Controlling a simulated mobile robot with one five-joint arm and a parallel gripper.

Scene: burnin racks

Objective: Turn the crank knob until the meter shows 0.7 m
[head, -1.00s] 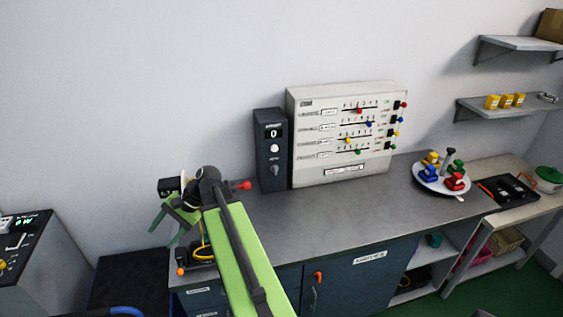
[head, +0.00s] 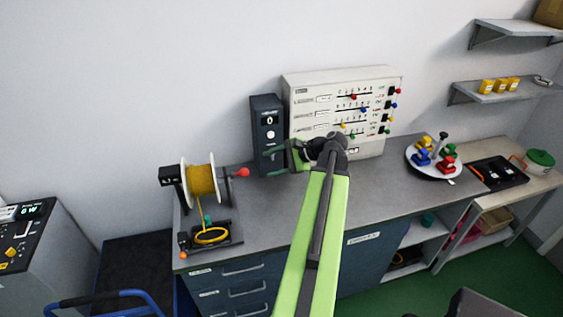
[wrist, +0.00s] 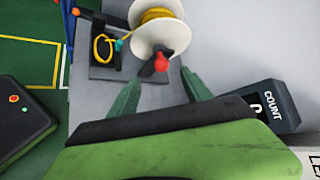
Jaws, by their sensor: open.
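The crank knob (head: 242,172) is a red ball on the right side of a white spool (head: 201,180) wound with yellow cord, at the left end of the bench. A dark box (head: 171,176) at the spool's left may be the meter; no reading is legible. My gripper (head: 278,157) is open and empty, to the right of the knob in the head view and in front of the counter box. In the wrist view, the red knob (wrist: 161,65) lies beyond and between the spread green fingertips (wrist: 160,80), apart from them.
A dark counter box (head: 268,118) showing 0 and a pale slider panel (head: 345,90) stand behind my arm. A round tray (head: 434,160) of coloured parts sits further right. A coil of yellow cord (head: 211,236) lies before the spool. Bench between spool and arm is clear.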

